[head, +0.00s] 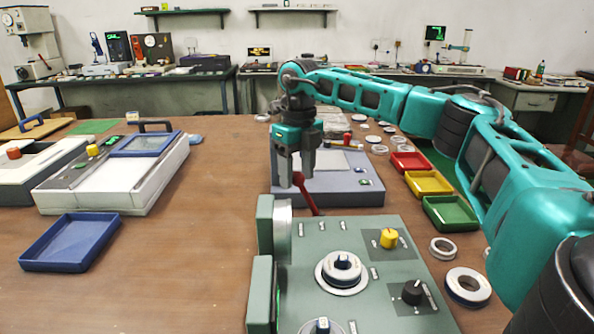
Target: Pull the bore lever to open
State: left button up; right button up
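The red bore lever (307,194) stands up from the back of the green-grey bearing device (345,232) in the front middle of the head view, its top tilted to the left. My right gripper (297,178) points down at the lever's top end. Its fingers are apart, with the lever's tip at or between the fingertips. I cannot tell whether they press on it. A bearing ring (341,272) sits on the device's top around a central hub. My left gripper is not in view.
A grey-blue device (348,189) stands just behind the lever. Red (410,162), yellow (429,183) and green (450,212) trays and loose rings (468,287) lie to the right, under my arm. A blue tray (70,242) and a white device (113,180) are left. Table between is clear.

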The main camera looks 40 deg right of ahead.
grip_shut()
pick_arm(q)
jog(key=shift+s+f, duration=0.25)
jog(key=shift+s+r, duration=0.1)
pick_arm(e)
jog(key=shift+r, duration=0.1)
